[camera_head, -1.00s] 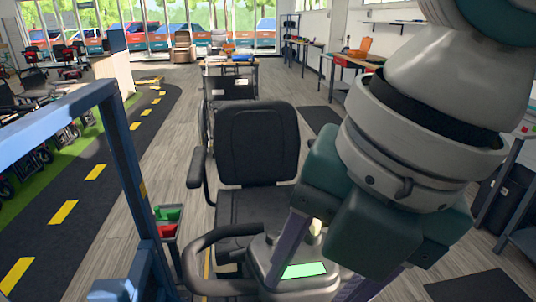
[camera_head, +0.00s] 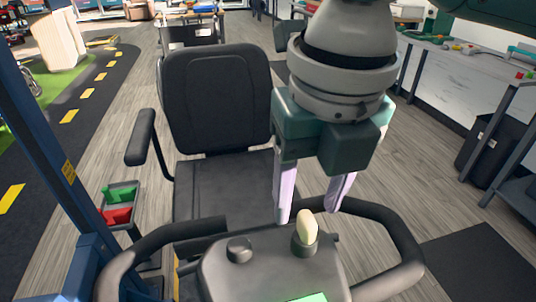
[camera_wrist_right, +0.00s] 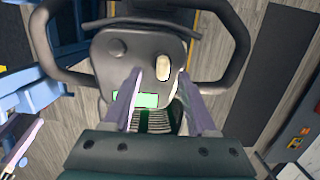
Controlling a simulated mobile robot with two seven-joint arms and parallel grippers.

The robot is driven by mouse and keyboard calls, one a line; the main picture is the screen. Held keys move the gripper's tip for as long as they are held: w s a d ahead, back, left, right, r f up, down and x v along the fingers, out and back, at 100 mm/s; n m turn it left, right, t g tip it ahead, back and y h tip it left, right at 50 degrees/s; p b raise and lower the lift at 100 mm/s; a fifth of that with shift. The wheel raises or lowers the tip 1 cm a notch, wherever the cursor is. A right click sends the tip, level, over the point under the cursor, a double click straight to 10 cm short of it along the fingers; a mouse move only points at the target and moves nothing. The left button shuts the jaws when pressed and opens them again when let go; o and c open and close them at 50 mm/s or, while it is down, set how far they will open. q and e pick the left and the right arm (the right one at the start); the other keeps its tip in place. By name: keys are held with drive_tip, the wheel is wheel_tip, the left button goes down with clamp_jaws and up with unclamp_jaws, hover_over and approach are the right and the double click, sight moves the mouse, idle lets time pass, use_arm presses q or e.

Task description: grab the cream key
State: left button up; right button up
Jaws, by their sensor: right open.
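The cream key (camera_head: 307,227) stands upright in a dark round socket on the right of the scooter's grey console (camera_head: 225,270). It also shows in the right wrist view (camera_wrist_right: 162,68). My right gripper (camera_head: 308,212) is open, its two pale purple fingers pointing down around the key's spot. In the right wrist view its fingertips (camera_wrist_right: 160,71) lie either side of the key with gaps, so it is not held. Whether they are level with it is unclear. A purple piece at the lower left of the wrist view looks like part of my left gripper (camera_wrist_right: 24,142).
A black knob (camera_head: 239,249) sits left of the key on the console. A looped black handlebar (camera_head: 390,235) surrounds the console. The black seat (camera_head: 217,100) stands behind. A blue frame post (camera_head: 60,150) and a bin with green and red items (camera_head: 119,204) are at left.

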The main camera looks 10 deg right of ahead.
sight(308, 217)
drive_tip(key=f, duration=0.4)
drive_tip(key=shift+w+d, duration=0.2)
drive_tip(key=shift+d, duration=0.05)
clamp_jaws()
